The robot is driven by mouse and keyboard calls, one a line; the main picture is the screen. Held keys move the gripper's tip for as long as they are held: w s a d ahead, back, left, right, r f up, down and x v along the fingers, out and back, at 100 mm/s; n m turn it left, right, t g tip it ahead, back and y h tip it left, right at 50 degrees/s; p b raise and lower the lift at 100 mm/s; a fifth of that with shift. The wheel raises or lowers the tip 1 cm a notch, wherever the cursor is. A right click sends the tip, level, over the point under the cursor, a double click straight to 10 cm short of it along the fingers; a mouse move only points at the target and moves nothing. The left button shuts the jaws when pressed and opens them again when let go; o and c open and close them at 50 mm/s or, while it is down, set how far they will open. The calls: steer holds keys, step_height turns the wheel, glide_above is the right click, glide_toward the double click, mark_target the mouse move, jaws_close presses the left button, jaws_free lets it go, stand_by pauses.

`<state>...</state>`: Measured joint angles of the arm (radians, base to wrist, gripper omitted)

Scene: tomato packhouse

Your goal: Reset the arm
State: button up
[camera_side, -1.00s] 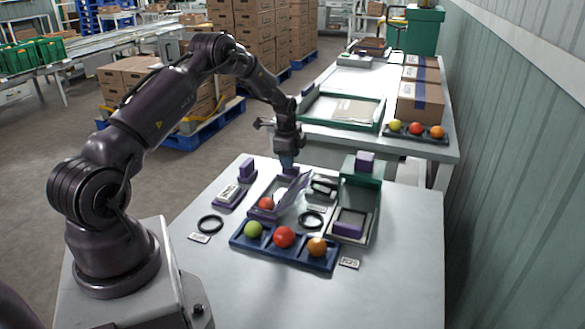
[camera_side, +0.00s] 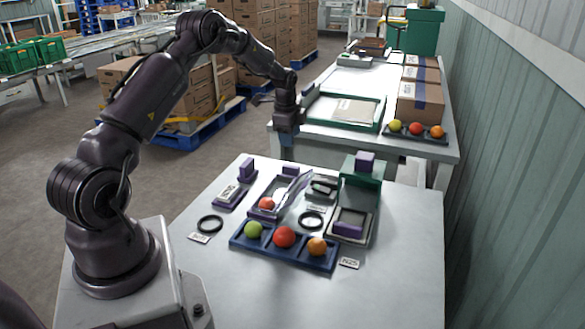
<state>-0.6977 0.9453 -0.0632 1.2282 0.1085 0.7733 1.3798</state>
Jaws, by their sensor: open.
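My gripper (camera_side: 287,152) is above the far edge of the near table, pointing down and apart from everything on it. It is open and nothing shows between its fingers. Below and in front of it is a purple-framed box (camera_side: 262,213) with its clear lid (camera_side: 295,192) tilted up. A red tomato (camera_side: 267,203) lies in the front of that box. My arm reaches from the left over the table.
A blue tray (camera_side: 263,252) with a green, a red and an orange tomato stands in front. A green-and-purple stand (camera_side: 362,172), a grey tray (camera_side: 351,226) and black rings (camera_side: 210,225) surround the box. The table's front right is clear.

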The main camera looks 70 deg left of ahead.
steer(key=s+d+r+n+t, duration=0.1)
steer(key=s+d+r+n, duration=0.2)
steer(key=s+d+r, duration=0.4)
steer(key=s+d+r+n+t+h, duration=0.1)
steer(key=s+d+r+n, duration=0.2)
steer(key=s+d+r, duration=0.4)
steer(key=s+d+r+n+t, duration=0.2)
steer(key=s+d+r, duration=0.6)
steer(key=d, duration=1.2)
steer(key=shift+s+d+n+h, duration=0.3)
steer(key=shift+s+n, duration=0.2)
steer(key=shift+s, duration=0.5)
